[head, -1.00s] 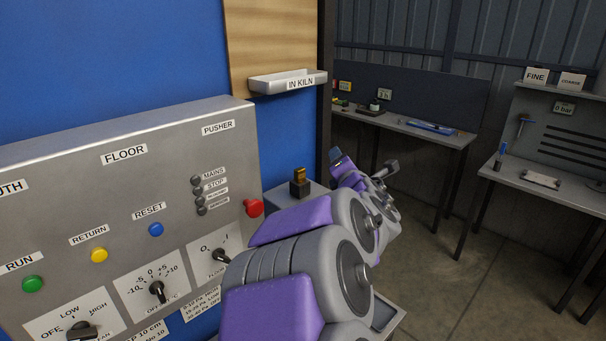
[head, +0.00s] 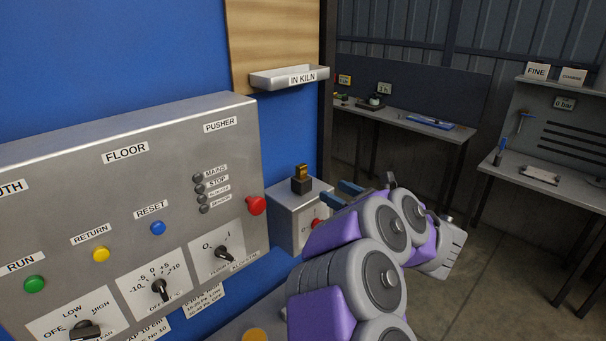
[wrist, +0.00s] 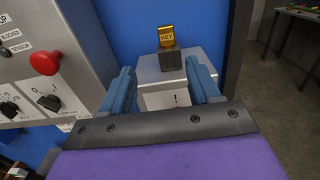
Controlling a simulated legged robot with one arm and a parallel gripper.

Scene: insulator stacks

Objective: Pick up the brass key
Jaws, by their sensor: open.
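The brass key (head: 301,171) stands upright in a dark block on top of a small grey box (head: 289,221) beside the control panel. In the wrist view the brass key (wrist: 166,36) shows a tag reading KEY, above its dark holder (wrist: 170,59). My gripper (head: 343,193) is to the right of the key in the head view, with its blue fingers pointing toward the box. In the wrist view my gripper (wrist: 160,82) is open and empty, its fingers apart on either side of the line to the key. The key lies beyond the fingertips, not between them.
The control panel (head: 130,215) with a red knob (head: 256,205) stands left of the box. A red button (head: 316,223) is on the box front. The IN KILN tray (head: 290,79) hangs above. Benches (head: 412,125) stand farther right, with open floor before them.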

